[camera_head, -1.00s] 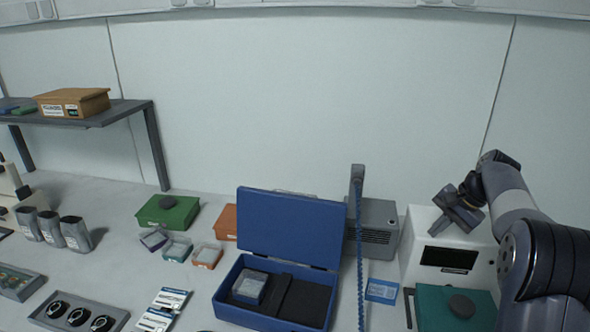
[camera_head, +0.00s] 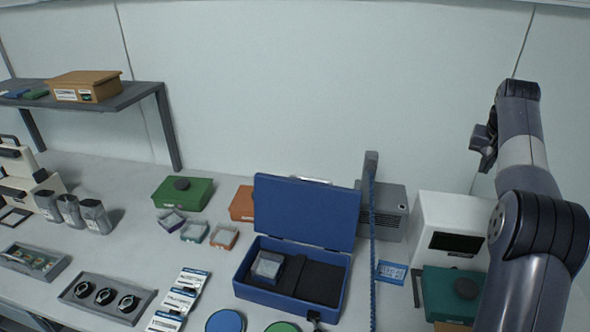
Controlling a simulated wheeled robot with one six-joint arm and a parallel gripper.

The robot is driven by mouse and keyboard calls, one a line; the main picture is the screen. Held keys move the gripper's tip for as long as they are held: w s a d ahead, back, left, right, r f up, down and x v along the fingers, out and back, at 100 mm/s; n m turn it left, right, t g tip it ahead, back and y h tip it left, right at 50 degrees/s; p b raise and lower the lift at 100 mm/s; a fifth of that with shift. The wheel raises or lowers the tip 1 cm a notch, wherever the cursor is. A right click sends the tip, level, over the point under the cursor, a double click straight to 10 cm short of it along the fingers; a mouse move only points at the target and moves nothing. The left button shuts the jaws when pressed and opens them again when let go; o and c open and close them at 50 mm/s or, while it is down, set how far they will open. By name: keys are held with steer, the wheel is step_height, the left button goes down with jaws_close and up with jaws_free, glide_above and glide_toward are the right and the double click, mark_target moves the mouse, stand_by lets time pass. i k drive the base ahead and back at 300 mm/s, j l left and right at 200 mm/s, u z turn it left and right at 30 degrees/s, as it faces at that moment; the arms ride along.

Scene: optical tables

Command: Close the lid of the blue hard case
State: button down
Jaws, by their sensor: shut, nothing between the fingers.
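The blue hard case (camera_head: 262,297) stands on the table right of the middle. Its lid (camera_head: 306,209) is open and stands upright at the back, leaning slightly backward. Inside the case are a small clear-topped box (camera_head: 267,266) at the left and dark foam (camera_head: 320,280) at the right. My gripper (camera_head: 478,150) is shut and empty. It is raised in front of the back wall, up and right of the case, well apart from the lid.
A grey device (camera_head: 391,212) and a blue cord (camera_head: 372,255) stand right of the lid. A white instrument (camera_head: 425,212) and a teal box (camera_head: 445,290) are farther right. Green (camera_head: 190,195) and orange (camera_head: 242,204) boxes stand to the left. Discs (camera_head: 225,321) and cards (camera_head: 178,300) lie in front.

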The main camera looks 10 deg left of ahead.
mark_target(310, 211)
steer(key=j+u, duration=0.2)
steer(key=j, duration=0.5)
steer(key=i+j+u, duration=0.25)
steer(key=j, duration=0.45)
steer(key=k, duration=0.1)
